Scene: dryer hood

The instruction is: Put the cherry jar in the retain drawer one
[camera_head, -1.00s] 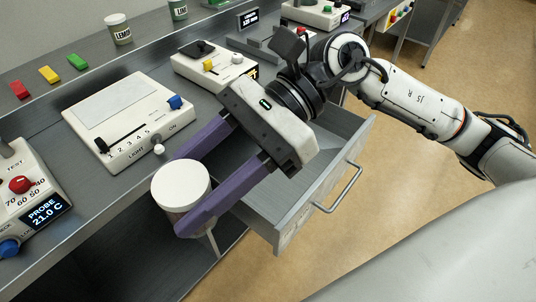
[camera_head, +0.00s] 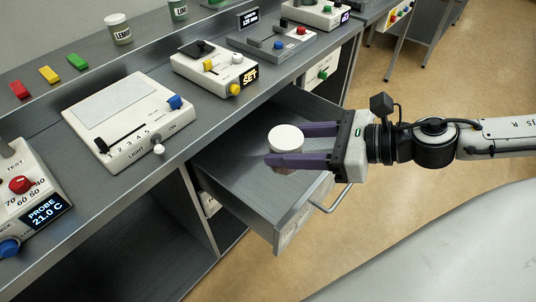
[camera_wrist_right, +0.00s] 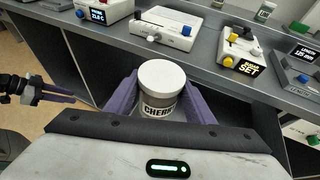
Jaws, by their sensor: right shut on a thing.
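The cherry jar (camera_head: 286,140) has a white lid and a label reading "CHER..." in the right wrist view (camera_wrist_right: 160,90). My right gripper (camera_head: 287,145) is shut on it, with a purple finger on each side. The jar looks upright and appears over the inside of the open drawer (camera_head: 232,178); its height above the drawer floor is hard to tell. The drawer is grey and pulled out, with a bar handle (camera_head: 337,200) on its front. Its label is unreadable. My left gripper (camera_wrist_right: 60,94) shows small at the left of the right wrist view, away from the jar.
The counter above the drawer holds a light panel (camera_head: 128,115), a box with a "SET" display (camera_head: 214,68) and a probe box (camera_head: 30,190). Lemon (camera_head: 118,30) and lime (camera_head: 178,9) jars stand on the back shelf. The counter edge borders the drawer.

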